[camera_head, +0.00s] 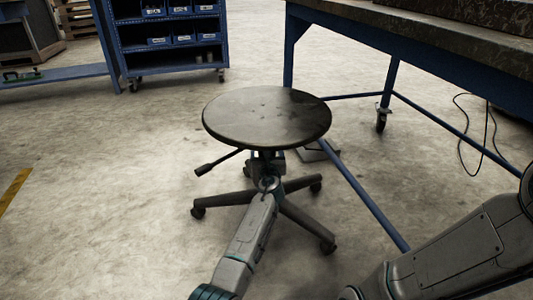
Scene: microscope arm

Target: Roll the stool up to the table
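The stool (266,113) stands upright in the middle of the view, with a round dark seat, a lever at its left and a dark wheeled base. The table (440,36), a workbench with a dark worn top and a blue frame, is at the upper right. The stool's seat is apart from the tabletop in the picture. My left gripper (268,182) is at the stool's column, below the seat. Its fingers are small and blend with the column, so its grip cannot be told. My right arm crosses the lower right; its gripper is out of view.
A blue rail (365,192) of the table's frame runs along the floor right of the stool. A caster (381,121) and a loose black cable (461,137) are under the table. A blue shelf cart (168,40) stands at the back left. The floor left of the stool is clear.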

